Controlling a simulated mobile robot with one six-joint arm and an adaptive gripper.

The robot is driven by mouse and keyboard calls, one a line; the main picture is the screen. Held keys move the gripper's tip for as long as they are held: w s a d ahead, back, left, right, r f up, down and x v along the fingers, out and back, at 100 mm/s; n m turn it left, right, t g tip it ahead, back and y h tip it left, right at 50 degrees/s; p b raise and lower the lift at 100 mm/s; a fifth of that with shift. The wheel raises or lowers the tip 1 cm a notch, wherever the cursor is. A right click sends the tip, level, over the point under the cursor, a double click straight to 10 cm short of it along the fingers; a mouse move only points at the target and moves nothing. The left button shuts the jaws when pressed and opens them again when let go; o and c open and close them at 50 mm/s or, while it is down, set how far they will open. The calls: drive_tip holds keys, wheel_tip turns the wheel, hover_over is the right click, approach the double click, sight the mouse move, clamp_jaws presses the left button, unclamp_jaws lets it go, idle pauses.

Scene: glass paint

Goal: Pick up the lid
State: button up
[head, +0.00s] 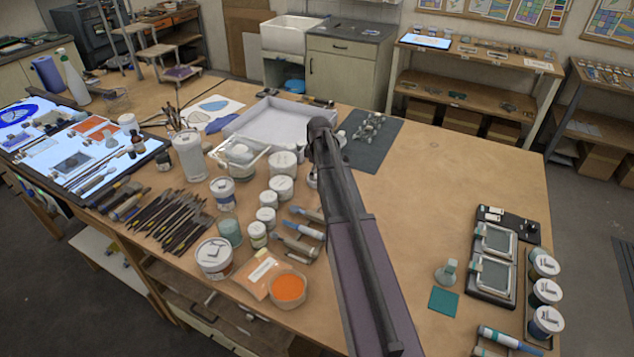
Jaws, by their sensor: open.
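I cannot tell which lid the task means. Several jars with white lids stand left of my arm, among them a wide jar (282,188), one behind it (283,161), and a large labelled jar (214,257) near the front edge. An orange pot (287,287) at the front looks open, with orange paint showing. More lidded jars (546,291) stand in a row at the right. My dark arm rises from the bottom across the middle of the table and hides what is behind it. My gripper does not show, apparently hidden behind the arm.
Dark-handled tools (168,222) lie at left beside a lit panel (70,150). A white tray (262,128) and a dark mat (385,145) with small metallic items lie at the back. Framed devices (492,262) are at right. The wooden table (455,190) between is clear.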

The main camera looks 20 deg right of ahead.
sight(316, 177)
drive_tip(key=shift+w+d+f+b, duration=0.1)
drive_tip(key=shift+w+f+b, duration=0.1)
drive_tip(key=shift+f+b, duration=0.7)
drive_tip(key=shift+w+d+f+b, duration=0.15)
drive_tip(key=shift+f+b, duration=0.55)
drive_tip(key=shift+f, duration=0.35)
drive_tip(key=shift+r, duration=0.1)
drive_tip(key=c, duration=0.9)
